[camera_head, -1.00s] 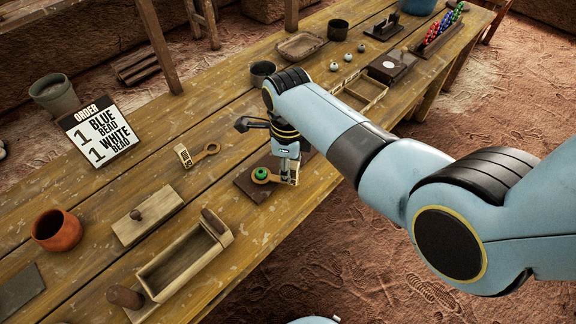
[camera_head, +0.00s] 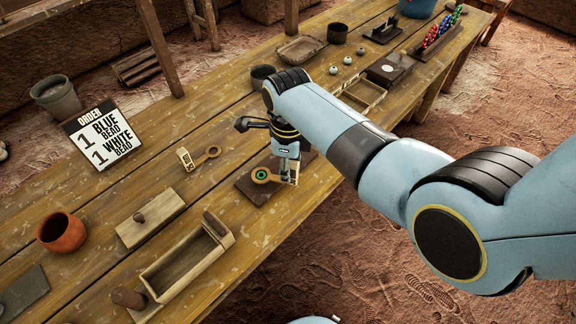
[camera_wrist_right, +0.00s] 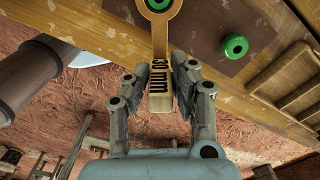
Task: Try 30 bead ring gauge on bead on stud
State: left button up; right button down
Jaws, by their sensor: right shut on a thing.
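My right gripper (camera_wrist_right: 163,85) is shut on the block-shaped handle of a wooden ring gauge (camera_wrist_right: 165,45), marked "30 mm". In the head view the ring (camera_head: 275,178) lies over the dark board (camera_head: 250,190), with a green bead (camera_head: 261,174) inside its outline. That bead also shows in the wrist view (camera_wrist_right: 158,3), cut by the top edge. I cannot tell how far the ring sits down around it, and the stud is hidden. A second green bead (camera_wrist_right: 235,46) lies on the board, hidden in the head view. My left gripper is out of view.
A second ring gauge (camera_head: 207,154) lies on the table left of the board. An open wooden box (camera_head: 185,262), a lid (camera_head: 150,218) and an orange pot (camera_head: 62,232) stand nearer. An order sign (camera_head: 102,134) asks for one blue and one white bead. Grey beads (camera_head: 347,60) lie farther back.

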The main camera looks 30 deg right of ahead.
jog(key=shift+r+p, duration=0.7)
jog(key=shift+r, duration=0.15)
jog(key=shift+r+p, duration=0.55)
jog(key=shift+r, duration=0.9)
